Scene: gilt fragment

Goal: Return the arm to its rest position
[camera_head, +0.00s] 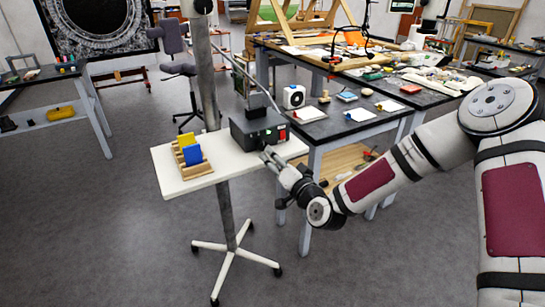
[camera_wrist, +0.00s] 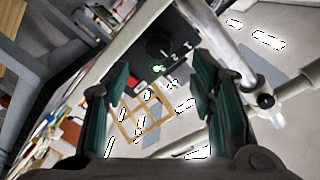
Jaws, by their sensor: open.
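My gripper (camera_head: 268,154) is at the end of my arm, which reaches in from the right in the head view. It is just in front of a black box (camera_head: 257,130) on a white stand. In the wrist view my gripper (camera_wrist: 162,82) shows its two dark green fingers spread apart, with nothing held between them. The dark face of the black box (camera_wrist: 160,40), with a round knob and a small green light, lies beyond the fingertips. I cannot tell whether a fingertip touches the box.
The white stand's top (camera_head: 215,178) also carries a wooden rack (camera_head: 188,173) with blue and yellow pieces. A cluttered workbench (camera_head: 345,128) stands close behind my forearm. A side bench (camera_head: 35,75) is at the left. Open grey floor (camera_head: 100,230) lies left and front.

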